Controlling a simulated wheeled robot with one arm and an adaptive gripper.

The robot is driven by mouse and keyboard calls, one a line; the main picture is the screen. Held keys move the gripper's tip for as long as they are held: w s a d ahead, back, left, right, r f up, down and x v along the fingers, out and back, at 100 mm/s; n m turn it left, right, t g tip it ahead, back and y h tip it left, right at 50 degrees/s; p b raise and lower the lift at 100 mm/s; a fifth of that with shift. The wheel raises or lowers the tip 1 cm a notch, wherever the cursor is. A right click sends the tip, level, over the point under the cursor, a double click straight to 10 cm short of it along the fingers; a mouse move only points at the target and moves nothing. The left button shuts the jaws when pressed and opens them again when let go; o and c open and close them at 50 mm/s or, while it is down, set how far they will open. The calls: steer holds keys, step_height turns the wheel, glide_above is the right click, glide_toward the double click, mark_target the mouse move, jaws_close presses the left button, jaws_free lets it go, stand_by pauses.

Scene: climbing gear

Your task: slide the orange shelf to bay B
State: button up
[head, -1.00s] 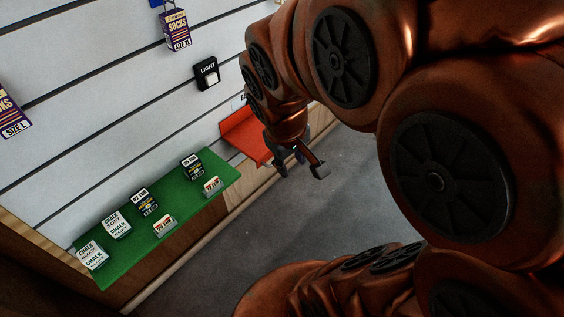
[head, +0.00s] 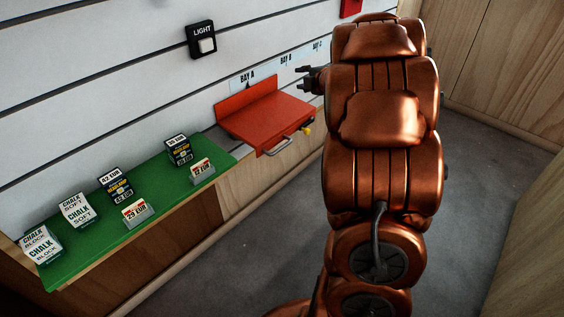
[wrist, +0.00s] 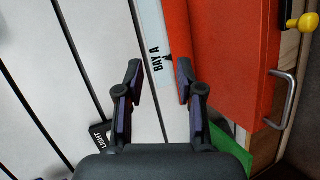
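The orange shelf (head: 268,117) is on the slatted wall at the label for bay A (head: 247,77), with a raised back edge and a grey bar handle (head: 273,147) on its front. A yellow knob (head: 307,128) sits at its right front. The bay B label (head: 286,60) is further right along the wall. My gripper (head: 303,78) is open and empty near the wall, above and right of the shelf. In the wrist view its spread fingers (wrist: 159,88) point at the wall beside the shelf's back edge (wrist: 178,60); contact cannot be told.
A green shelf (head: 140,205) left of the orange one carries chalk boxes (head: 76,210), dark boxes and price cards. A light switch (head: 201,40) is on the wall above. A bay C label (head: 317,47) is beyond bay B. Grey floor lies in front.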

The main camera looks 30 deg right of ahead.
step_height(320, 180, down, 12)
steer(key=s+a+n+y+b, duration=0.2)
steer(key=s+n+y+b, duration=0.1)
steer(key=n+y+b, duration=0.55)
steer(key=y+b, duration=0.1)
steer(key=y, duration=0.1)
glide_toward(282, 148)
steer(key=w+a, duration=0.1)
steer(key=w, duration=0.2)
steer(key=shift+g, duration=0.3)
steer(key=shift+f+b+x, duration=0.15)
steer(key=shift+b+x, duration=0.35)
steer(key=shift+x, duration=1.35)
steer(key=shift+f+b+x, duration=0.1)
steer(key=shift+b+x, duration=0.4)
steer(key=shift+x, duration=1.35)
steer(key=shift+d, duration=0.1)
jaws_close()
